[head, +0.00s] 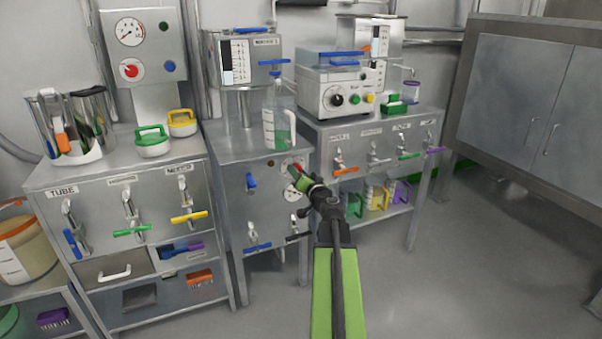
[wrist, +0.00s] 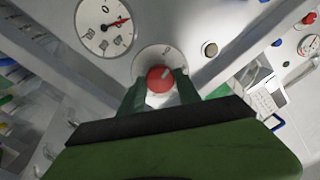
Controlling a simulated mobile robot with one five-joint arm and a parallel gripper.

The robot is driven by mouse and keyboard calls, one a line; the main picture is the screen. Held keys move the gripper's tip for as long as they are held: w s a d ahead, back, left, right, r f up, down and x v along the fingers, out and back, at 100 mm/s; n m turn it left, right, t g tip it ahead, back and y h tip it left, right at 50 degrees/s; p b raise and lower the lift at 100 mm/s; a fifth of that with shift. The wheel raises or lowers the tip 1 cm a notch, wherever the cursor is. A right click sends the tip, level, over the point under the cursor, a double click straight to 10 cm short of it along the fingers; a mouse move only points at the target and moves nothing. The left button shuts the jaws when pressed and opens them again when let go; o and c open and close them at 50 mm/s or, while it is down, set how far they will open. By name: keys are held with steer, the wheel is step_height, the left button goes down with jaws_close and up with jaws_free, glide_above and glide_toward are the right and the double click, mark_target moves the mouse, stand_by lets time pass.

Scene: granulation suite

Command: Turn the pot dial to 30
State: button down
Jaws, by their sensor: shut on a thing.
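The pot dial (wrist: 160,79) is a round red knob with a pale pointer mark, on a white disc with small print in the wrist view. My gripper (wrist: 158,84) has its two dark green fingers on either side of the knob and is shut on it. In the head view my gripper (head: 299,179) reaches the front panel of the middle cabinet (head: 232,205) and hides most of the dial. A round white gauge (wrist: 103,26) with a red needle sits beside the dial, up and left in the wrist view. The needle points right; its numbers are too small to read surely.
A clear jug (head: 278,128) stands above on the cabinet top. Another gauge (head: 130,32) and red knob (head: 131,71) are on the left panel. The floor (head: 450,270) at right is clear.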

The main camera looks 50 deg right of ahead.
steer(key=shift+s+d+m, duration=0.1)
steer(key=shift+m, duration=1.85)
steer(key=shift+s+d+m, duration=0.1)
steer(key=shift+m, duration=2.15)
steer(key=c, duration=1)
jaws_free()
steer(key=shift+o, duration=0.7)
steer(key=shift+w+a, duration=0.15)
